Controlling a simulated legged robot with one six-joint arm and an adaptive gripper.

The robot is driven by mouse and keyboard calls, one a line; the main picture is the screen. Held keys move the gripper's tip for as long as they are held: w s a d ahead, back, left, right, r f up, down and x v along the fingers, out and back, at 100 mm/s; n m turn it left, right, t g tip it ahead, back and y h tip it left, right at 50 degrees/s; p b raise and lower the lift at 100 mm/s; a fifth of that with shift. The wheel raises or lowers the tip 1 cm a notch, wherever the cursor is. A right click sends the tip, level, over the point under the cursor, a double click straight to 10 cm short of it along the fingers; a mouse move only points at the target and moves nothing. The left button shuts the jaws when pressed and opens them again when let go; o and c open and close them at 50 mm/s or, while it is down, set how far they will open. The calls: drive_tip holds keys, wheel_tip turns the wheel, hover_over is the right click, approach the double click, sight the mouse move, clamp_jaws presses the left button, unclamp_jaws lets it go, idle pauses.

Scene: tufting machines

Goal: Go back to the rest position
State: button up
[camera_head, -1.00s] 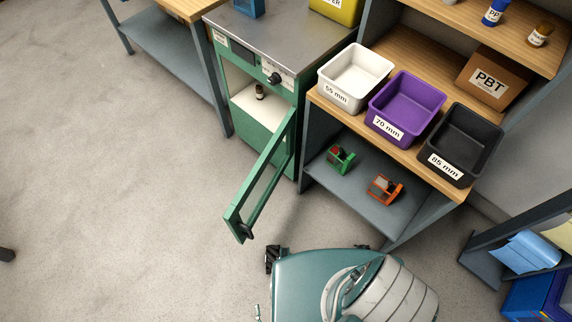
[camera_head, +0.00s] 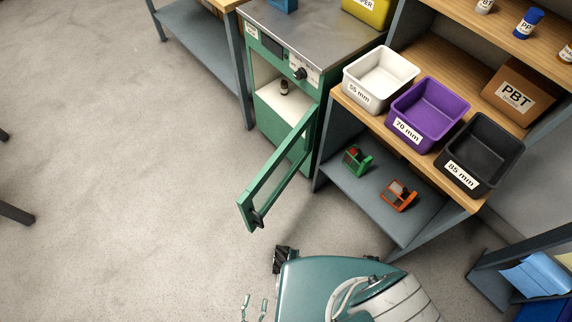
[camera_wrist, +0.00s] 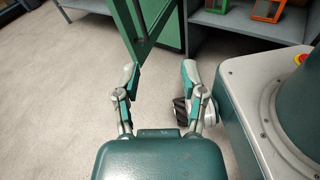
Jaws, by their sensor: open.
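My gripper (camera_wrist: 158,90) shows in the wrist view with its two fingers spread apart and nothing between them. In that view the fingers point toward the green door frame (camera_wrist: 150,25), which is beyond them; I cannot tell how near it is. In the head view my gripper (camera_head: 254,308) is at the bottom edge, left of my teal body, with only its fingers in sight. It is over the floor, below the open green door (camera_head: 275,180) of the cabinet.
The green cabinet (camera_head: 262,135) stands open with a small dark bottle (camera_head: 284,88) inside. To its right, a shelf (camera_head: 400,220) carries white (camera_head: 362,92), purple (camera_head: 401,127) and black (camera_head: 457,172) bins above green (camera_head: 357,158) and orange (camera_head: 399,195) items.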

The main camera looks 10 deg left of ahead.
drive_tip(key=w+a+r+m+g+h, duration=0.3)
drive_tip(key=w+r+m+g+h, duration=0.15)
drive_tip(key=r, duration=0.25)
drive_tip(key=w+a+r+m+g+h, duration=0.2)
drive_tip(key=w+r+m+g+h, duration=0.15)
drive_tip(key=r+m, duration=0.2)
drive_tip(key=w+d+r+m+g+y, duration=0.2)
drive_tip(key=w+d+r+m+g, duration=0.3)
drive_tip(key=w+r, duration=0.4)
drive_tip(key=w+d+r+m+g+y, duration=0.25)
drive_tip(key=w+d+r+m, duration=0.35)
drive_tip(key=r, duration=0.5)
drive_tip(key=s+d+r+m+t+y, duration=0.1)
drive_tip(key=d+r+m+t+y, duration=0.3)
drive_tip(key=d+r+m, duration=0.8)
drive_tip(key=d+r+y, duration=0.1)
drive_tip(key=d+r, duration=0.3)
drive_tip(key=d, duration=0.3)
drive_tip(key=shift+r, duration=0.2)
